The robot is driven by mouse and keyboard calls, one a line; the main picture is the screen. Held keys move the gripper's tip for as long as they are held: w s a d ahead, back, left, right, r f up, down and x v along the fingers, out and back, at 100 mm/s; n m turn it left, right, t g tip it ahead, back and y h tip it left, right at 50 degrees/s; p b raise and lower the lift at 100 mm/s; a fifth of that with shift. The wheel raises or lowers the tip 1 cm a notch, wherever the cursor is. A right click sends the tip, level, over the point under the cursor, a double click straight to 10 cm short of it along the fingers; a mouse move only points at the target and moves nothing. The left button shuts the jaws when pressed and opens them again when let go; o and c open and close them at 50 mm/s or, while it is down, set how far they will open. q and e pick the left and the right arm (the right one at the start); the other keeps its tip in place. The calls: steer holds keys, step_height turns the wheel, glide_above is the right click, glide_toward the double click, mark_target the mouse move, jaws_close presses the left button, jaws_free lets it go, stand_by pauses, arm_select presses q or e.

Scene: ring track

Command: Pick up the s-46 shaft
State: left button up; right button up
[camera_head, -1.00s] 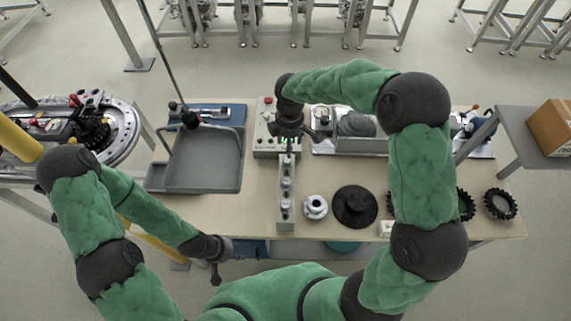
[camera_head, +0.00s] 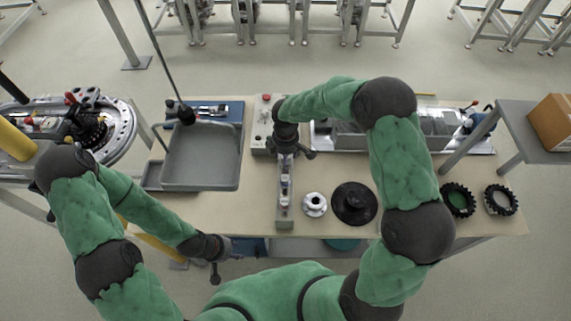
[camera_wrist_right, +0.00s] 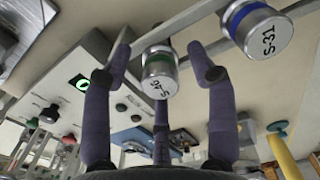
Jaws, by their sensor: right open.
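In the head view my right gripper (camera_head: 286,157) is over the far part of a narrow grey shaft rack (camera_head: 284,222) and hides the shaft there. My left gripper (camera_head: 216,270) hangs near the table's front edge, away from the rack; its fingers are too small to judge.
A grey tray (camera_head: 203,160) lies left of the rack. A white ring part (camera_head: 315,204) and a black disc (camera_head: 354,204) lie close to its right. A control box with a red button (camera_head: 264,120) stands behind. Black toothed rings (camera_head: 501,200) lie at the right.

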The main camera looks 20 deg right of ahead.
jaws_close()
steer(key=shift+r, duration=0.1)
